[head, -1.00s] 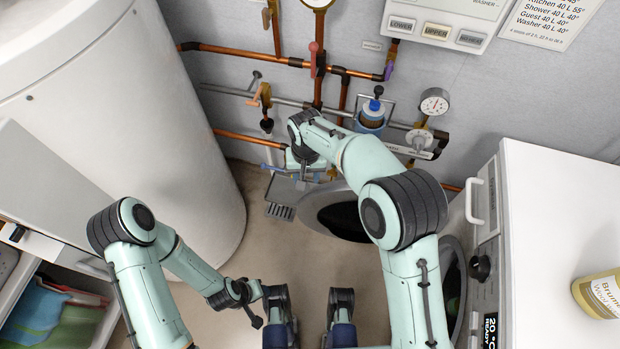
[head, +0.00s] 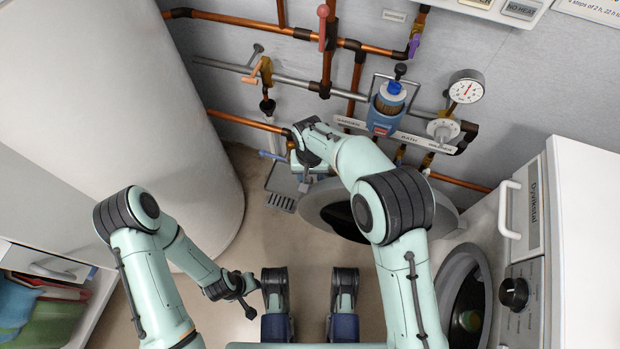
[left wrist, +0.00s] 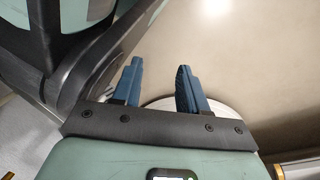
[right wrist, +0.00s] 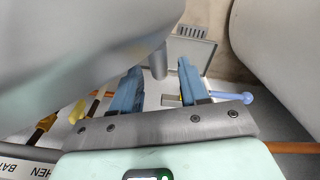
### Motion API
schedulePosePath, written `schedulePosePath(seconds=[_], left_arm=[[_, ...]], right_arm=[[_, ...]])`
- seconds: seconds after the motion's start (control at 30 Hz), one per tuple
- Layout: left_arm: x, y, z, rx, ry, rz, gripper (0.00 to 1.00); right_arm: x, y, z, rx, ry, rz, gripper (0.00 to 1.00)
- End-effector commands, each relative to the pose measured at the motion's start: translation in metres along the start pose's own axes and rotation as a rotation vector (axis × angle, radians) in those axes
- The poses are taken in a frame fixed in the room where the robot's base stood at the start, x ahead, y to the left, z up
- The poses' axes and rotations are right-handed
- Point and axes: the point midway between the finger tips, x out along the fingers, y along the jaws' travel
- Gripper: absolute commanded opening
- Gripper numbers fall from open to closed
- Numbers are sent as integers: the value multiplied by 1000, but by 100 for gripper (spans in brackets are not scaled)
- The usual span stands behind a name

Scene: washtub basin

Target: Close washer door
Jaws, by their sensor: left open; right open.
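The washer (head: 590,230) stands at the right in the head view, with its round dark opening (head: 462,310) showing. Its door (head: 316,205), a grey ring with a dark centre, stands open away from that opening, partly behind my right arm. My right gripper (right wrist: 159,65) is open near the door's far left edge; contact cannot be told. In the right wrist view a large smooth grey surface, seemingly the door, fills the upper left beside the fingers. My left gripper (left wrist: 159,66) is open and empty above the floor; I cannot make it out clearly in the head view.
A big white tank (head: 110,120) stands at the left. Copper pipes (head: 235,120) and a gauge (head: 467,86) line the back wall, close beyond my right gripper. A floor drain (head: 281,202) lies near the door. A shelf with coloured cloths (head: 50,315) is at lower left.

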Motion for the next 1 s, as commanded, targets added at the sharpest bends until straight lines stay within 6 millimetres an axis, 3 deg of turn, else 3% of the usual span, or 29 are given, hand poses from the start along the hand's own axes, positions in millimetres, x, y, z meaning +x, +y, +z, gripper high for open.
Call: schedulePosePath(seconds=[0.2,0.53,0.67,1.0], left_arm=[[8,-9,11,-12,-38,-17,43],[8,-10,12,-13,-44,-19,43],[8,-10,12,-13,-43,-19,43],[6,-8,10,-10,-34,-15,43]], right_arm=[[22,0,0,0,0,0,44],[24,0,0,0,1,-1,44],[24,0,0,0,1,0,2],[23,2,1,-7,-1,1,0]])
